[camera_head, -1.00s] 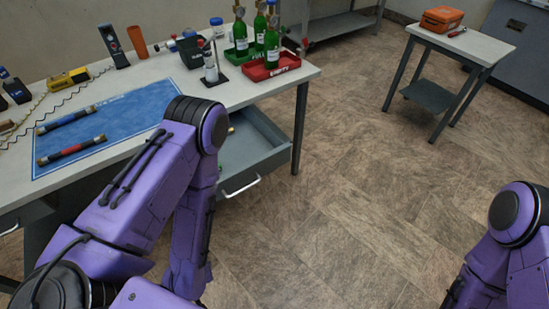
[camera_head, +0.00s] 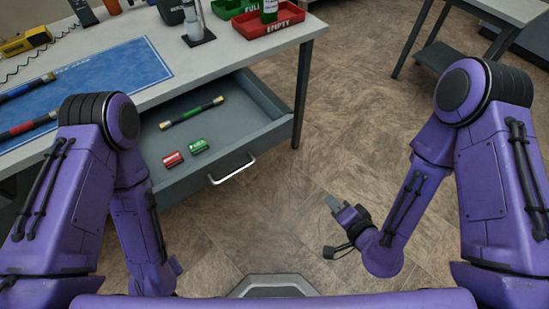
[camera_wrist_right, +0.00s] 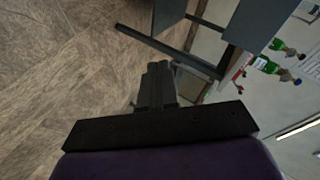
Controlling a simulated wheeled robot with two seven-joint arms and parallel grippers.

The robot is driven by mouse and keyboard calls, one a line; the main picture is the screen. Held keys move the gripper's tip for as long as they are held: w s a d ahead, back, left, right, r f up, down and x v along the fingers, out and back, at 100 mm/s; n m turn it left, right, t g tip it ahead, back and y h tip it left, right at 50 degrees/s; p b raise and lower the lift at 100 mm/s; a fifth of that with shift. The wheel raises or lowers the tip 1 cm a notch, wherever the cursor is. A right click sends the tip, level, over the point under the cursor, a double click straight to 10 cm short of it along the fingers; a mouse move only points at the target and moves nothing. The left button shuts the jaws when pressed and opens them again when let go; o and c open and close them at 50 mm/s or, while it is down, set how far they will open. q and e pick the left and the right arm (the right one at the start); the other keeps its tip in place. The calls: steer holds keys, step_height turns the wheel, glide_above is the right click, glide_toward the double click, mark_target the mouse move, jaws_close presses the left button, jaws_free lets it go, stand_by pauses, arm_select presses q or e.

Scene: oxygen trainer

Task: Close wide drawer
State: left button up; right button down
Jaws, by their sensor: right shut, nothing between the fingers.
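The wide drawer (camera_head: 215,155) under the workbench is pulled open in the head view. Its silver handle (camera_head: 233,170) is on its front panel. A dark rod with yellowish ends (camera_head: 192,113), a red block (camera_head: 173,159) and a green block (camera_head: 198,146) lie inside it. My right gripper (camera_head: 333,202) is shut and empty, right of the drawer front and apart from the handle. It also shows in the right wrist view (camera_wrist_right: 157,72). My left arm stands in front of the drawer's left part; its gripper is not visible.
The workbench (camera_head: 225,55) carries a blue mat (camera_head: 85,85), a red tray (camera_head: 268,22) with a bottle, and other tools. A bench leg (camera_head: 301,95) stands right of the drawer. A side table (camera_head: 505,10) is at the upper right. The floor before the drawer is clear.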

steer(key=w+a+r+m+t+y+b, duration=0.3)
steer(key=a+r+t+y+b, duration=0.1)
steer(key=a+r+y, duration=0.25)
glide_toward(273, 140)
steer(key=shift+h, duration=0.45)
steer(key=x, duration=0.3)
steer(key=r+x, duration=0.1)
steer(key=x, duration=0.1)
steer(key=shift+w+a, duration=0.1)
steer(key=shift+a, duration=0.3)
arm_select(q)
step_height(273, 140, down, 7)
steer(key=shift+r, duration=0.15)
arm_select(e)
steer(key=shift+w+a+f, duration=0.15)
steer(key=shift+w+a, duration=0.2)
steer(key=shift+w, duration=0.2)
